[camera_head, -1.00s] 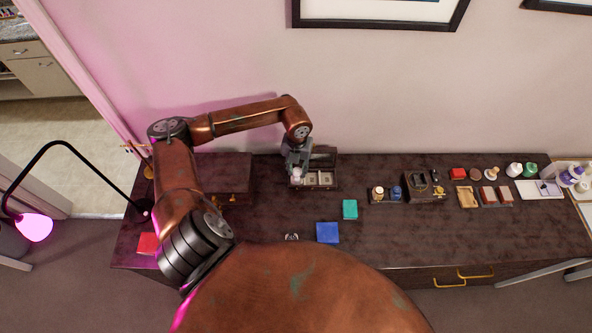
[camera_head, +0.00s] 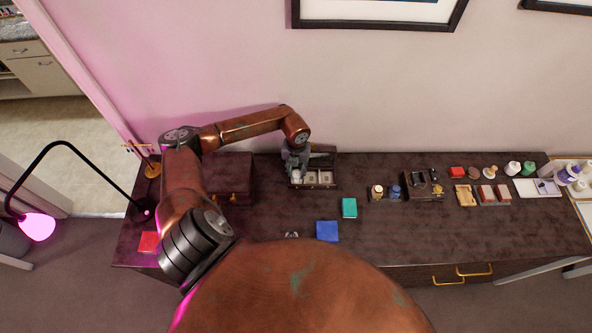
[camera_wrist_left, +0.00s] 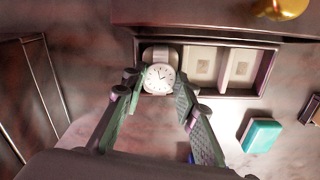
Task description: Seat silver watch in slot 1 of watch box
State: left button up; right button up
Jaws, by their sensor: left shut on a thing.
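The silver watch (camera_wrist_left: 159,78), with a round white dial, is between the fingertips of my left gripper (camera_wrist_left: 157,88) in the left wrist view. The left gripper (camera_head: 296,172) is shut on it at the left end of the watch box (camera_head: 322,186). The box's open top (camera_wrist_left: 275,62) shows two empty pale slots at the right in the wrist view. The watch lies over the leftmost slot; its dial overlaps the near wall, and I cannot tell whether it touches the slot floor. My right gripper is not in view.
The box's lid (camera_head: 323,157) stands open at the back. A dark case (camera_head: 232,172) is close on the left. A teal box (camera_head: 349,208) and a blue box (camera_head: 327,231) lie in front on the dark table. Small bottles and trays stand farther right.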

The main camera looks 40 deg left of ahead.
aim_at(296, 173)
pick_arm(q)
jog(key=o, duration=1.2)
jog(key=shift+r, duration=0.15)
notch_tip(296, 173, up, 12)
jog(key=b, duration=0.1)
jog(key=shift+a, duration=0.1)
